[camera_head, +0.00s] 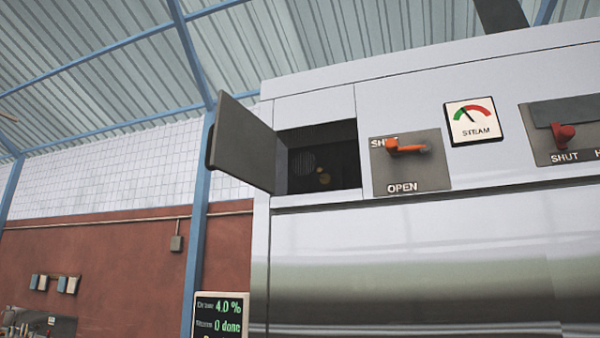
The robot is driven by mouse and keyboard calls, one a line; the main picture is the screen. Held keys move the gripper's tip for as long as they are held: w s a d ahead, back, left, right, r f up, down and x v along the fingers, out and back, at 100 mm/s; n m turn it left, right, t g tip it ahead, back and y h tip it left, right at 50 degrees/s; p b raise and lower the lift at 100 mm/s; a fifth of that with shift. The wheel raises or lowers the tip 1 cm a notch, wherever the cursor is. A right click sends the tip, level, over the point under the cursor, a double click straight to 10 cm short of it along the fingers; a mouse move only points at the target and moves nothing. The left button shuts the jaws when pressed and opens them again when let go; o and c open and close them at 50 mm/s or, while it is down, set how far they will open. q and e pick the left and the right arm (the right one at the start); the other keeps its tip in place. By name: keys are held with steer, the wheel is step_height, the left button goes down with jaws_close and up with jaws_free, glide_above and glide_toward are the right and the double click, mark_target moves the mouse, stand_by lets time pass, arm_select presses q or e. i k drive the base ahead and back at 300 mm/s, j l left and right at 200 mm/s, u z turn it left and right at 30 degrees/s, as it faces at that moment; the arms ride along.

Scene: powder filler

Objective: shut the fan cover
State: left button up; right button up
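The fan cover (245,145) is a dark grey hinged panel at the upper left of the large white machine. It stands open, swung out to the left of a dark rectangular opening (335,165). Inside the opening a round grille (303,162) and small yellowish parts show dimly. Neither of my grippers is in view.
Right of the opening is a plate with an orange lever (407,147) marked SHUT and OPEN. Further right are a STEAM gauge (473,121) and a red-knobbed lever (564,134). A display (220,315) stands at the lower left. A blue post (198,220) rises behind the cover.

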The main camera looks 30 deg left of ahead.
mark_target(240, 145)
steer(key=k+j, duration=0.1)
steer(key=j, duration=0.45)
steer(key=k+j+z, duration=0.15)
steer(key=j, duration=0.45)
steer(key=k+j, duration=0.15)
steer(key=j, duration=0.4)
steer(key=k+j+z, duration=0.1)
steer(key=j, duration=0.45)
steer(key=k+j+z, duration=0.1)
steer(key=j, duration=0.45)
steer(key=k+j, duration=0.25)
steer(key=j, duration=0.25)
steer(key=k+j+z, duration=0.15)
steer(key=j, duration=0.4)
steer(key=k+j, duration=0.25)
steer(key=j, duration=0.25)
